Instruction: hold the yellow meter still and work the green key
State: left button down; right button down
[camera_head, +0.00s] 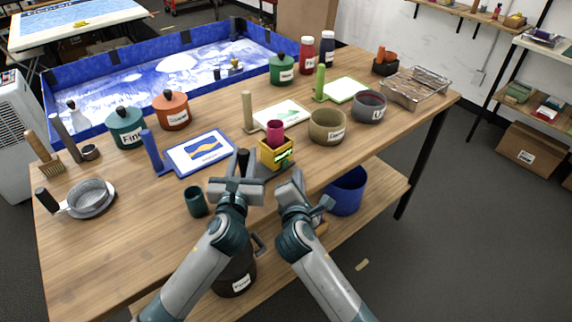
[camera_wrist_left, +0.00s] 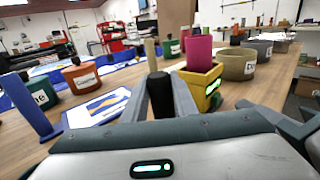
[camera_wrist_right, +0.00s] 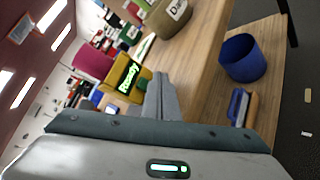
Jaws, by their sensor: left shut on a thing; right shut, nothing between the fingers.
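The yellow meter (camera_head: 276,154) stands upright near the table's front edge with a magenta cup (camera_head: 275,130) in its top. Its lit face reads "Ready" in green in the right wrist view (camera_wrist_right: 127,80). A black upright handle (camera_wrist_left: 161,95) stands just left of it, by a dark base. My left gripper (camera_head: 242,168) is shut on this handle, with a finger on each side. My right gripper (camera_head: 294,180) is shut and empty, in front of and right of the meter, apart from it in the head view.
A dark green cup (camera_head: 195,202) stands left of my left gripper. A tablet-like board (camera_head: 200,152) with a blue post lies behind it. An olive pot (camera_head: 328,127) stands right of the meter. A blue bin (camera_head: 346,192) sits on the lower shelf.

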jog(key=shift+s+d, duration=1.25)
pick_arm(q)
jog(key=c, duration=1.4)
grip_release()
jog(key=shift+o, duration=0.2)
jog(key=s, duration=1.2)
